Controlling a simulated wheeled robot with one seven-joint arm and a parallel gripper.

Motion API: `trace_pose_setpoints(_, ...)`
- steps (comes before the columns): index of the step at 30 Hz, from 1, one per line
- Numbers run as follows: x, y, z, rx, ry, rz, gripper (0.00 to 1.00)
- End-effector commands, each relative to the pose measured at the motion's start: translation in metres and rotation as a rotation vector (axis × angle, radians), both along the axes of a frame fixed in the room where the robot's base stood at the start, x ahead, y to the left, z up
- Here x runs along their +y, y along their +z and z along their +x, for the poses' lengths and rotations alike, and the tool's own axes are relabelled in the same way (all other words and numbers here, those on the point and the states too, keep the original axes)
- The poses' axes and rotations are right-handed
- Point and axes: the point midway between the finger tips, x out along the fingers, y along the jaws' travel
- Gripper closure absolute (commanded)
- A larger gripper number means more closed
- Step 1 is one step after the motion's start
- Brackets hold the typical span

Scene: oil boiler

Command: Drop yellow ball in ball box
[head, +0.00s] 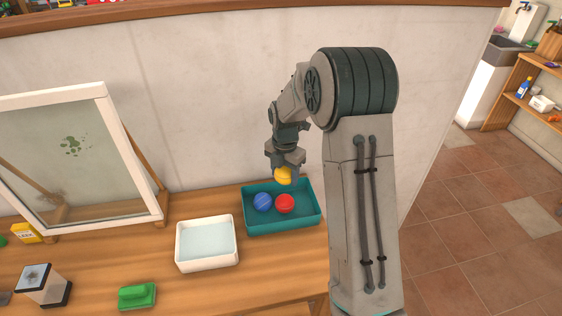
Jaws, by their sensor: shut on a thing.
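My gripper (284,166) points down and is shut on the yellow ball (283,176). It holds the ball over the back part of the teal ball box (291,221). A blue ball (262,202) and a red ball (285,204) lie inside the box. The yellow ball appears above the box floor, behind the red ball. The fingertips are small here and partly hidden by the ball.
A white tray (207,265) stands left of the box on the wooden table (190,300). A green block (137,295), a framed pane (80,160) and a small cube-shaped item (42,285) are farther left. A pale wall (210,90) rises behind.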

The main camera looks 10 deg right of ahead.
Motion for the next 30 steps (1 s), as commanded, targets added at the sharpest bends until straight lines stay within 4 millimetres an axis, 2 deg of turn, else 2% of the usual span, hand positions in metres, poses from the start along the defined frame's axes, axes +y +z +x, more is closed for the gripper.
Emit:
trace_pose_setpoints(5,-0.001,-0.010,0.000,0.000,-0.003,0.000,0.73)
trace_pose_setpoints(18,0.000,-0.057,0.000,0.001,-0.001,0.001,0.73)
trace_pose_setpoints(28,0.000,-0.059,0.000,0.000,0.000,0.000,0.73)
trace_pose_setpoints(29,0.000,-0.059,0.000,0.000,0.000,0.000,0.39)
trace_pose_setpoints(30,0.000,-0.059,0.000,0.000,0.000,0.000,0.28)
